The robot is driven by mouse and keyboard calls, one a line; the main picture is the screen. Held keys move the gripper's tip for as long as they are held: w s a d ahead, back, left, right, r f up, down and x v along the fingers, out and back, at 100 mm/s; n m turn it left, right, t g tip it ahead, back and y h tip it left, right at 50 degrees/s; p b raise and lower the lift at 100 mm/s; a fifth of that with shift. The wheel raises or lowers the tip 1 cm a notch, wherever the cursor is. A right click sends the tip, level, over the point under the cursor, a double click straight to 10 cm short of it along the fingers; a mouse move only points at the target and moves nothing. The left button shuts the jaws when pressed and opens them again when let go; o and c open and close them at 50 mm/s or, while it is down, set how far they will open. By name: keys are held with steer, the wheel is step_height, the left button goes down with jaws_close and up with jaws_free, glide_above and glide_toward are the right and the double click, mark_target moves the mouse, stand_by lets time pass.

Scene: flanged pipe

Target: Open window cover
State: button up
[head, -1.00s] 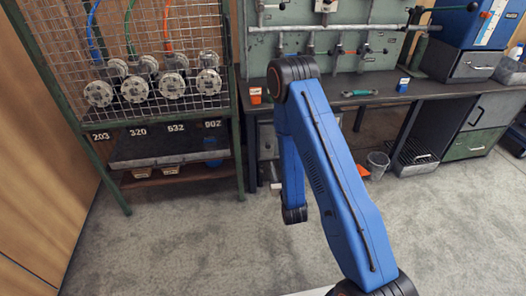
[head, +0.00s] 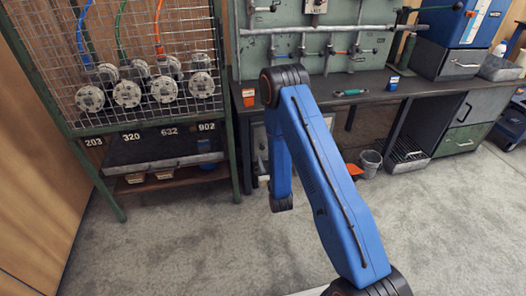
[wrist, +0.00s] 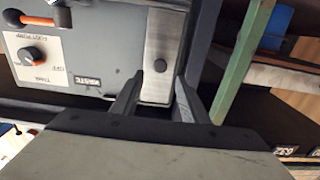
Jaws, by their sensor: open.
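In the wrist view, my gripper (wrist: 159,78) is open, with its two dark fingers apart and nothing seen between them. Beyond the fingertips is a grey box face (wrist: 85,45) with a brushed metal plate (wrist: 166,38) that has a dark round stud near its lower end. The plate may be the window cover, but I cannot tell for sure. The fingertips overlap the plate's lower end in the picture; contact cannot be told. In the head view, my gripper is hidden and no window cover can be made out.
The grey face has an orange-marked knob (wrist: 33,56) and an orange-handled lever (wrist: 38,19). A green post (wrist: 242,60) stands right of it. In the head view are a mesh rack (head: 140,40), a workbench (head: 385,92), a bin (head: 371,160) and open floor.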

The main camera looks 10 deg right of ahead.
mark_target(262, 148)
steer(key=w, duration=0.7)
steer(key=shift+w, duration=0.25)
